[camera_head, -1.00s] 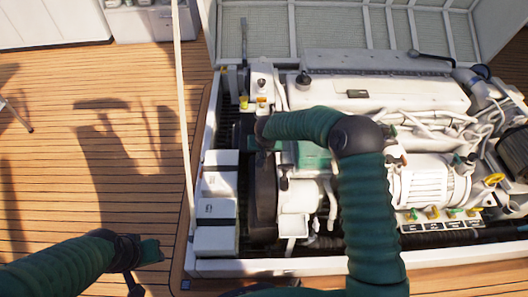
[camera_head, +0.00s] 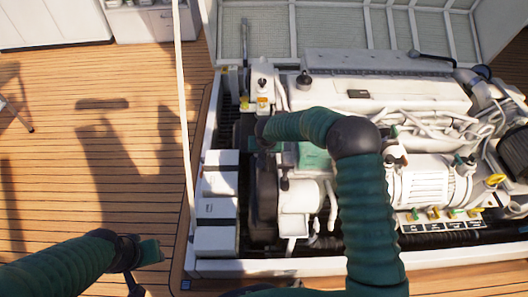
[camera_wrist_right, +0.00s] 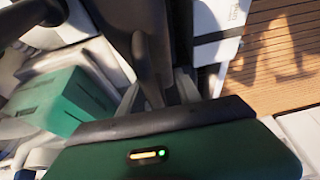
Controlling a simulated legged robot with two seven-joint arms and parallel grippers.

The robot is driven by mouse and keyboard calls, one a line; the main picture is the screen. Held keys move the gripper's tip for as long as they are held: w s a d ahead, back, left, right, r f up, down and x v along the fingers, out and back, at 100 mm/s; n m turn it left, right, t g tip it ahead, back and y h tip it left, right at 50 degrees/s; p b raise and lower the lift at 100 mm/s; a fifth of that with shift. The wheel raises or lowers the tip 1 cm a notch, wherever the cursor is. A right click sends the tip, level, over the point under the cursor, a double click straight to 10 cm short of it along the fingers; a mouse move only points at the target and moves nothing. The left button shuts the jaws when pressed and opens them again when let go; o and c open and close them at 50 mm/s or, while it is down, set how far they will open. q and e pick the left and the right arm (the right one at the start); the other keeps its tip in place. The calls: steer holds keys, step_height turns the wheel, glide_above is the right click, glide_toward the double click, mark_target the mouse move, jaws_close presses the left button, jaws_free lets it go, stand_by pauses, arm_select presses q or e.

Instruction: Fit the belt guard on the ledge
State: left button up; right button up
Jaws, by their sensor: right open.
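A dark, upright curved piece (camera_head: 264,190) that looks like the belt guard stands at the left end of the white engine in the head view. A dark part also fills the upper middle of the right wrist view (camera_wrist_right: 148,50). My right gripper (camera_head: 257,143) is open at the top of this dark piece; its fingertips are mostly hidden and I cannot tell whether they touch it. My left gripper (camera_head: 147,268) is over the deck at lower left, apart from the engine; its jaws are unclear. I cannot make out the ledge.
White boxes (camera_head: 217,211) stand in a row left of the dark piece. The white engine (camera_head: 385,95) fills the hatch. A thin pale pole (camera_head: 183,110) rises at the hatch's left edge. The wooden deck (camera_head: 60,190) is clear on the left.

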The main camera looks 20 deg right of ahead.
steer(key=p+v, duration=0.6)
steer(key=v, duration=1)
steer(key=shift+r+p, duration=0.35)
steer(key=shift+r, duration=0.05)
steer(key=shift+a, duration=0.1)
steer(key=s+d+r+n+g, duration=0.1)
steer(key=s+r+n+g, duration=0.15)
steer(key=s, duration=2.25)
step_height(320, 180, up, 28)
steer(key=p, duration=2.9)
steer(key=shift+w+d+n+y, duration=0.15)
steer(key=shift+d+n+y, duration=0.05)
steer(key=shift+n+y, duration=0.2)
steer(key=shift+t, duration=0.25)
